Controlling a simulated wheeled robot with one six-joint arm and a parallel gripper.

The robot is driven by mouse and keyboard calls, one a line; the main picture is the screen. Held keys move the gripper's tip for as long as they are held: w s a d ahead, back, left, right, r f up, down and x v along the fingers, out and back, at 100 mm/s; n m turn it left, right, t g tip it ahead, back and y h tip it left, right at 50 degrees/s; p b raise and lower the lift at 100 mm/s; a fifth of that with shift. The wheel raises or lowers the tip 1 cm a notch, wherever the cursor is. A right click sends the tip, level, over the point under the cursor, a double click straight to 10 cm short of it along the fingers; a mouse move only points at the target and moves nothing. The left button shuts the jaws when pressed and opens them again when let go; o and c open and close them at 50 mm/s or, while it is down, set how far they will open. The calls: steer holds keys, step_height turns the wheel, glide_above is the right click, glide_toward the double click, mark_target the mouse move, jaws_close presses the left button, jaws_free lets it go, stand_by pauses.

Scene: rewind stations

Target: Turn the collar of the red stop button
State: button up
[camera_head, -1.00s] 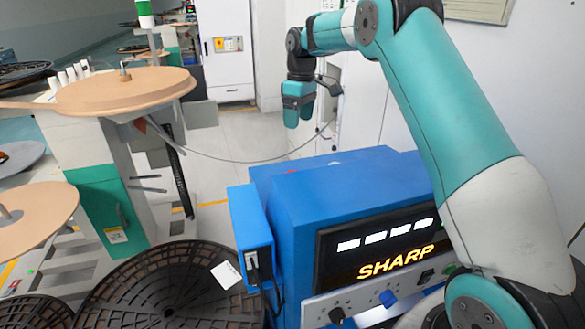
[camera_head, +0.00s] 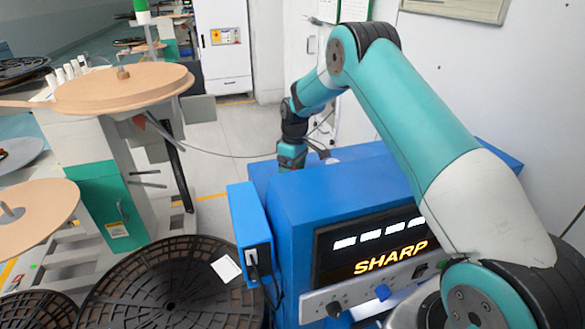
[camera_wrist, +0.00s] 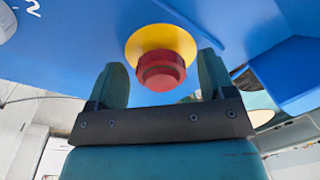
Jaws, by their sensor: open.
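The red stop button (camera_wrist: 161,71) shows in the wrist view, with its faceted red collar in front of a round yellow plate (camera_wrist: 148,38) on a blue panel. My gripper (camera_wrist: 160,80) is open, with one teal finger on each side of the button. The button appears between the fingers, nearer the right one. I cannot tell how far it is from the fingertips in depth. In the head view the wrist (camera_head: 292,153) is behind the blue cabinet (camera_head: 330,195), which hides the fingers and the button.
A black slotted reel (camera_head: 150,300) lies at the lower left. A winding stand with a tan disc (camera_head: 125,88) stands left. A white wall is close on the right.

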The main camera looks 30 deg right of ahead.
steer(key=c, duration=0.9)
steer(key=shift+m, duration=0.4)
steer(key=m+b, duration=0.1)
steer(key=m, duration=0.1)
steer(key=shift+a+m, duration=0.1)
steer(key=shift+m, duration=0.2)
steer(key=shift+a+m+h, duration=0.1)
steer(key=shift+m+h, duration=0.2)
steer(key=shift+m, duration=1.5)
steer(key=o, duration=0.9)
